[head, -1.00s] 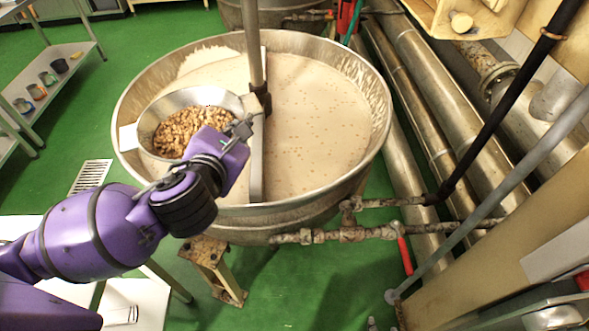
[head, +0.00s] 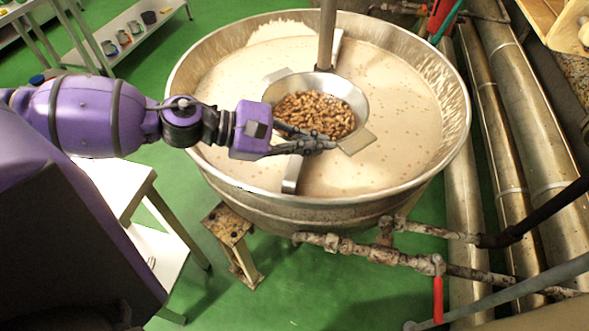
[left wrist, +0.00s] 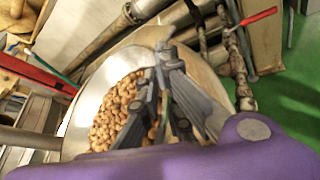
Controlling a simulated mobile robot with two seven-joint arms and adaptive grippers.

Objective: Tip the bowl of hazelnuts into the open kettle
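The metal bowl (head: 352,88) is full of brown hazelnuts (head: 312,112) and hangs over the middle of the open kettle (head: 452,110). It looks roughly level and has flat tabs on two sides. The kettle holds a pale, speckled mass. My left gripper (head: 326,146) is shut on the near rim of the bowl. In the left wrist view the fingers (left wrist: 165,58) grip the bowl's rim, and the hazelnuts (left wrist: 112,112) lie inside the bowl. The exact finger contact is partly hidden. My right gripper is not in view.
A vertical shaft (head: 327,35) and a flat scraper bar (head: 292,176) stand in the kettle close to the bowl. Rusty pipes with a red-handled valve (head: 438,298) run at the front right. A white table (head: 118,185) stands at the left.

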